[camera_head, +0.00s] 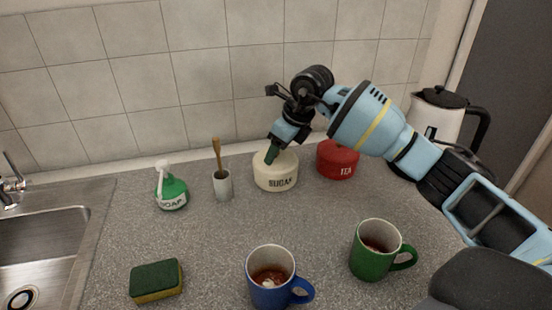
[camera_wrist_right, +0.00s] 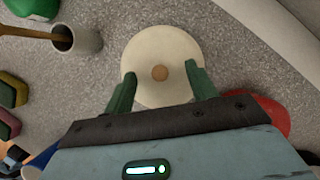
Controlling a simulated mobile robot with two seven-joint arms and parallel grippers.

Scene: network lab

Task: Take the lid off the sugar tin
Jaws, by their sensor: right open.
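The cream sugar tin (camera_head: 276,181) stands on the counter near the tiled wall, its label facing me. In the right wrist view its round cream lid (camera_wrist_right: 162,48) has a small brown knob (camera_wrist_right: 160,73) at the centre. My right gripper (camera_head: 270,155) points down at the tin's top from above. In the right wrist view its two green fingers (camera_wrist_right: 160,85) are apart, one on each side of the knob, with clear space between them and the knob. The lid appears to be on the tin. The left gripper is not in view.
A red tin (camera_head: 337,160) stands close to the right of the sugar tin, partly behind my arm. A cup with a wooden brush (camera_head: 222,185) and a green soap bottle (camera_head: 171,190) stand left. Blue (camera_head: 268,290) and green (camera_head: 372,262) mugs are in front. A kettle (camera_head: 436,118) is at right.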

